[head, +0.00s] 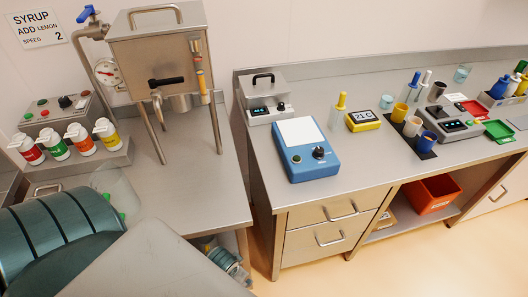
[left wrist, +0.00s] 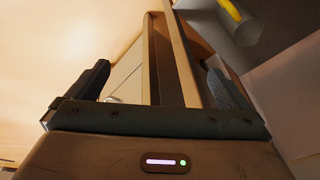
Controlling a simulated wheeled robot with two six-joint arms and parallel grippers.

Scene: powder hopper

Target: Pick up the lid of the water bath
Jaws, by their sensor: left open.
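The water bath (head: 268,107) is a small grey metal box with a lit display and a knob, at the back left of the right-hand counter in the head view. Its lid (head: 280,75) is a flat metal cover with a black handle (head: 263,77), and it sits on top of the bath. My left gripper (left wrist: 160,85) is open in the left wrist view, with dark fingers wide apart and nothing held. Cabinet-like panels and edges show beyond its fingers; the lid is not seen there. My right gripper is not in view.
A steel hopper (head: 152,55) on legs stands on the left bench, near bottles and a control box (head: 55,110). A blue scale (head: 305,150) stands in front of the bath. A yellow timer (head: 362,121) and colored tubes stand farther right. A gap separates the two benches.

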